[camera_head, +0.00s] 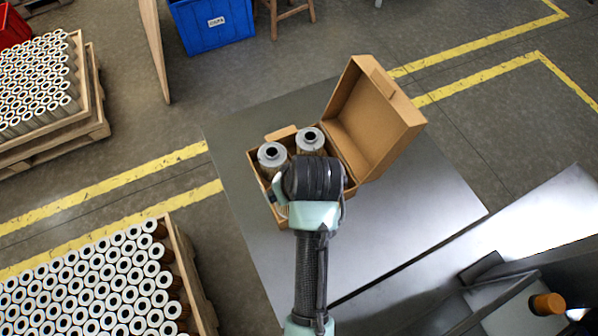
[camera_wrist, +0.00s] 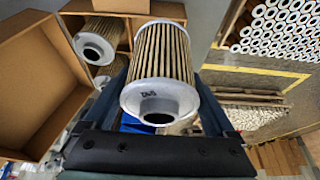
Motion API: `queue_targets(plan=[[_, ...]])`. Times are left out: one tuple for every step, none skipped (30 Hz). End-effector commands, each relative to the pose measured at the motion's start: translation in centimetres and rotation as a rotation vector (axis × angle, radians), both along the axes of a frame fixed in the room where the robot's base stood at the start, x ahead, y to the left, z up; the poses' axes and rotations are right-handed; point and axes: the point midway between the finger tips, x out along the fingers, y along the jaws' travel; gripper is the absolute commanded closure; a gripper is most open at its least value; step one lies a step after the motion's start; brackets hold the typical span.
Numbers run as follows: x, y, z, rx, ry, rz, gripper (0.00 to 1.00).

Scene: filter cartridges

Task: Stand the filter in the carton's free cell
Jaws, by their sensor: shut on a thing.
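The open cardboard carton (camera_head: 285,221) stands on the grey table, its lid folded back to the right in the head view. Two filters (camera_head: 271,155) (camera_head: 310,140) stand in its far part. My gripper (camera_wrist: 163,78) is shut on a filter (camera_wrist: 160,98) with a pleated yellowish body and a pale end cap, which fills the middle of the wrist view. The carton's filters (camera_wrist: 97,42) also show to its left there. In the head view my wrist hides the near part of the carton, so the free cell and the held filter's height over it cannot be told.
The carton lid (camera_head: 372,112) rises beside my wrist on the right. The table (camera_head: 400,215) is bare to the right and front of the carton. Pallets of filters (camera_head: 100,285) stand at left, a blue bin (camera_head: 212,25) at the back. An orange-brown cylinder (camera_head: 546,304) lies at lower right.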

Motion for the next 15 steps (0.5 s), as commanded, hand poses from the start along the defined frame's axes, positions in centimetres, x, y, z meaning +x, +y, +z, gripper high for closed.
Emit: queue_targets(plan=[[0.4,-0.1,-0.7,0.002,0.0,0.072,0.69],[0.6,0.0,-1.0,0.002,0.0,0.12,0.69],[0.9,0.0,-1.2,0.002,0.0,0.185,0.69],[1.1,0.1,-1.4,0.002,0.0,0.233,0.69],[1.2,0.1,-1.6,0.003,0.0,0.282,0.69],[1.5,0.1,-1.7,0.003,-0.001,0.35,0.69],[1.7,0.1,-1.9,0.003,-0.001,0.4,0.69],[1.9,0.1,-2.0,0.003,-0.002,0.452,0.69],[2.1,0.2,-2.1,0.003,-0.001,0.521,0.69],[2.3,0.2,-2.2,0.004,-0.002,0.575,0.69],[2.5,0.3,-2.3,0.003,-0.003,0.626,0.69],[2.7,0.3,-2.4,0.004,-0.003,0.693,0.69],[2.9,0.4,-2.5,0.003,-0.003,0.742,0.69],[3.0,0.4,-2.5,0.003,-0.003,0.789,0.69],[3.2,0.4,-2.6,0.003,-0.004,0.848,0.69]])
